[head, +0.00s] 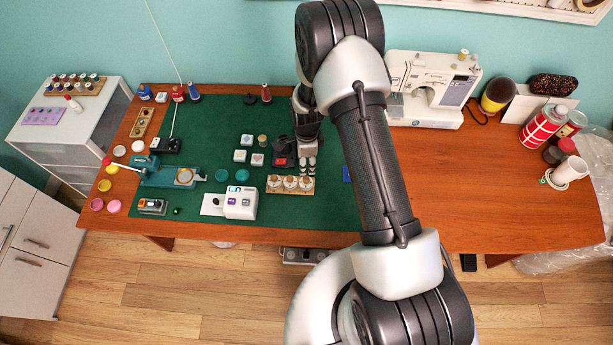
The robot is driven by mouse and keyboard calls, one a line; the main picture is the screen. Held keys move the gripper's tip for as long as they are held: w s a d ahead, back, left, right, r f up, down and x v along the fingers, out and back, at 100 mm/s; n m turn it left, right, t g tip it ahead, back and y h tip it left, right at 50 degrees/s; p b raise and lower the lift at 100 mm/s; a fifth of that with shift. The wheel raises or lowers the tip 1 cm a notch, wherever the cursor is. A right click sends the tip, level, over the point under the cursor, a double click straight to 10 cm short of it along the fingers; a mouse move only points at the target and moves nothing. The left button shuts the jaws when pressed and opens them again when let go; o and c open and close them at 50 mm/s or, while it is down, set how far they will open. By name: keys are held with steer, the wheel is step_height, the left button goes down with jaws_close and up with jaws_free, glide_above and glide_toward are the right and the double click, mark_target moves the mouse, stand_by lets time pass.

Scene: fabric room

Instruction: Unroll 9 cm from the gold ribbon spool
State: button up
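A wooden stand (290,192) near the front of the green mat holds a row of three small pale spools with tan tops. The middle spool (290,183) and the right spool (305,184) show between the stand's ends. I cannot tell which, if any, carries gold ribbon, and no unrolled ribbon shows. My gripper (308,168) points down just behind the right end of this stand. Its fingertips are close to the right spool, but I cannot tell whether they touch it. The fingers are too small in view to tell open from shut.
A red and black device (284,152) sits close left of my gripper. White blocks (240,156) and a white labelled machine (240,203) lie further left on the green mat (215,110). A sewing machine (430,85) stands at back right. The front right tabletop (490,205) is clear.

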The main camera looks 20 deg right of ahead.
mark_target(306, 179)
steer(key=f+b, duration=0.1)
steer(key=f, duration=1)
steer(key=shift+w+f, duration=0.2)
steer(key=shift+c, duration=0.2)
jaws_close()
